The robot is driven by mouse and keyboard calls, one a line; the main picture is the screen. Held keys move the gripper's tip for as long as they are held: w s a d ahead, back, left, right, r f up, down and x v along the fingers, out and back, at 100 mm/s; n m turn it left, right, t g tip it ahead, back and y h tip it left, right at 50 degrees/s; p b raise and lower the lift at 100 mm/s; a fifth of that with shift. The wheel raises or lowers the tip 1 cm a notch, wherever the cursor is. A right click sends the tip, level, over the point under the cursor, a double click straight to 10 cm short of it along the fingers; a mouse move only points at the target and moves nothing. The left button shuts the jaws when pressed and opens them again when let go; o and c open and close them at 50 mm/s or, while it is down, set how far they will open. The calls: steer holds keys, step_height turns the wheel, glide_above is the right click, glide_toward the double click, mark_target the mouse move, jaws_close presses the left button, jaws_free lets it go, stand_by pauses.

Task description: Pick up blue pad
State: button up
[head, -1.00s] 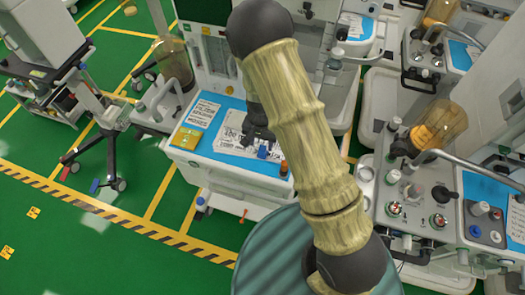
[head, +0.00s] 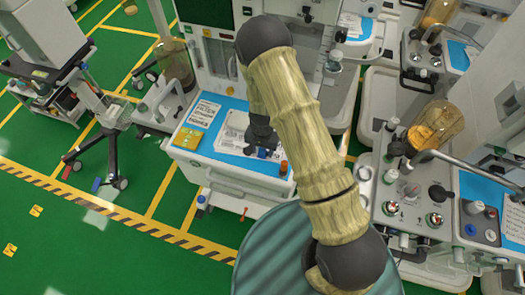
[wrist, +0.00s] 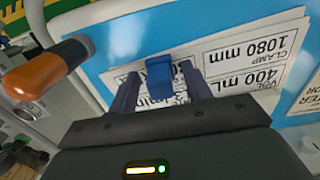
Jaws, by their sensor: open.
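The blue pad (head: 264,153) is a small blue block on white printed sheets on the cart's blue work surface. In the wrist view the blue pad (wrist: 160,80) lies between my two fingers, with a gap visible on each side. My gripper (wrist: 158,86) is open, pointing down at the pad. In the head view my dark gripper (head: 259,141) is just behind the pad, partly hidden by my arm. Whether the fingertips touch the sheets cannot be told.
An orange-and-black cylinder (wrist: 42,72) stands near the work surface's edge, also visible in the head view (head: 283,168). A yellow packet (head: 188,138) and a printed card (head: 204,112) lie at left. Another cart (head: 412,205) with knobs stands at right. Green floor (head: 60,235) is open at left.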

steer(key=c, duration=1.1)
steer(key=shift+o, duration=0.2)
step_height(320, 180, up, 10)
steer(key=shift+b, duration=1.1)
